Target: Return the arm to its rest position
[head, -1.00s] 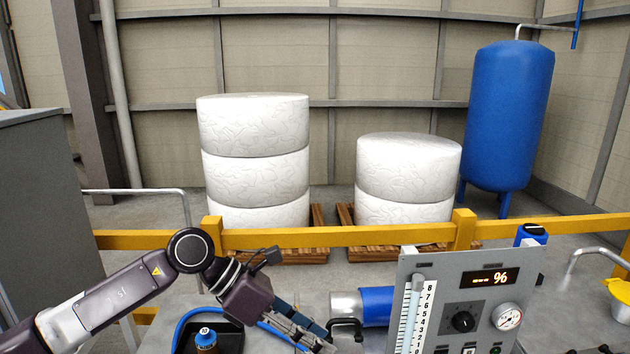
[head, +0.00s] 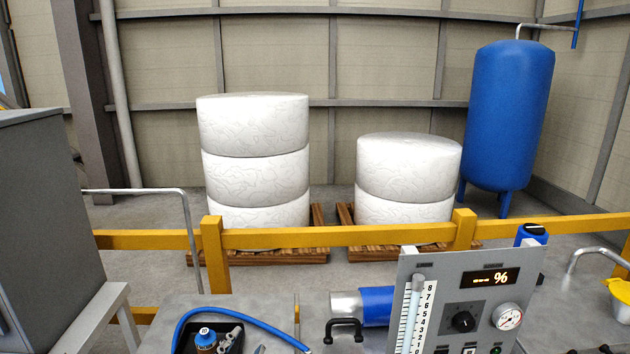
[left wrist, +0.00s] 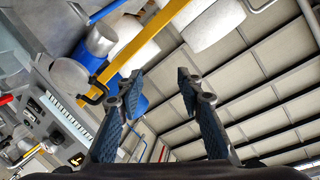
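My left gripper (left wrist: 160,76) shows in the left wrist view, with its two blue-padded fingers spread apart. Nothing is between the fingers, so it is open and empty. The wrist view is tilted, with the wall panels and the yellow rail behind the fingers. In the head view, I cannot make out my left arm or gripper over the bench. My right arm and gripper are in neither view.
A grey control panel (head: 408,275) with a gauge (head: 507,317) stands on the bench, beside a blue-and-metal cylinder (head: 376,304). A black tray (head: 236,345) holds small bottles. A blue hose (head: 245,317) curves around it. A yellow rail (head: 340,237) runs behind.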

